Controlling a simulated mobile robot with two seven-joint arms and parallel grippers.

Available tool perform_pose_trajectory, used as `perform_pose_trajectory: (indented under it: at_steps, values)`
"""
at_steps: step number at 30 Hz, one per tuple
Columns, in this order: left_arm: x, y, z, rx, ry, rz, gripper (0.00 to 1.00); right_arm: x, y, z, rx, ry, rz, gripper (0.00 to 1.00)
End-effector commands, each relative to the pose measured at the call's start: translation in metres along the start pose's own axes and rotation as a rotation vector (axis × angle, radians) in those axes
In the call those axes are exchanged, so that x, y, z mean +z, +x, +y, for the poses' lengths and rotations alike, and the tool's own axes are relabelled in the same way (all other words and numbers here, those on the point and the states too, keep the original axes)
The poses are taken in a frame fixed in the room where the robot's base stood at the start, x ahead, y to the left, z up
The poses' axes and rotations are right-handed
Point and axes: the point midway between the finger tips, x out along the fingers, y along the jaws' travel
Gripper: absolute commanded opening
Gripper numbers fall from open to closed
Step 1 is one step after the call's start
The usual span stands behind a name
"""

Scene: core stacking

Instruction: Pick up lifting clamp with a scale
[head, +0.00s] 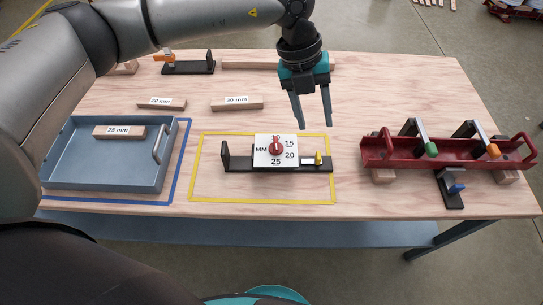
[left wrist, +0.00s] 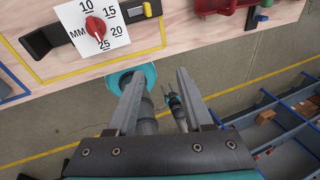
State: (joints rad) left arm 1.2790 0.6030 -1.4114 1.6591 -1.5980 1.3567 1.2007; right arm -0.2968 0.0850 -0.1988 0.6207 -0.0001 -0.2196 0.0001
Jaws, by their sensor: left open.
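The lifting clamp with a scale (head: 240,163) lies on the table inside a yellow taped frame. It is a black bar with an upright jaw at its left end and a yellow piece at its right. A white dial plate (head: 262,153) on it reads MM, 10, 15, 20, 25 and has a red knob. It also shows at the upper left of the left wrist view (left wrist: 36,40). My left gripper (head: 314,126) is open and empty, above and a little right of the clamp. Its two fingers (left wrist: 160,73) are apart and not touching it. My right gripper is not visible.
A blue tray (head: 86,178) with a 25 mm block stands at left in a blue taped frame. Blocks labelled 20 mm (head: 162,103) and 30 mm (head: 237,103) lie behind. A red channel (head: 455,157) with several clamps stands at right. Another black clamp (head: 188,68) is at the back.

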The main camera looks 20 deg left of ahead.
Motion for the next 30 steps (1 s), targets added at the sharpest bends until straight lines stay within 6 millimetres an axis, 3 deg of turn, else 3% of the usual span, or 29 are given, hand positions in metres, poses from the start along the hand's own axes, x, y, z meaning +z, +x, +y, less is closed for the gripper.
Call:
perform_pose_trajectory:
  at_steps: [1,3,8,11,21,30]
  values:
    - [0.014,-0.012,0.02,0.086,-0.03,-0.045,0.51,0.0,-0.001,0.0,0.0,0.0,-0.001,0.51]
    - [0.026,-0.024,0.042,0.179,-0.068,-0.089,0.51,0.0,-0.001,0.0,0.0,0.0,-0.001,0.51]
    - [0.038,-0.036,0.066,0.276,-0.114,-0.134,0.51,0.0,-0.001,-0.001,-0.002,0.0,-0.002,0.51]
    - [0.04,-0.026,0.072,0.286,-0.118,-0.136,0.51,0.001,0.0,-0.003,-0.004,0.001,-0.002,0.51]
    - [0.047,0.041,0.09,0.281,-0.115,-0.134,0.51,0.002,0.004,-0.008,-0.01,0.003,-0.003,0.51]
    - [0.049,0.064,0.096,0.28,-0.112,-0.133,0.51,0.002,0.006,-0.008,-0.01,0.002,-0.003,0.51]
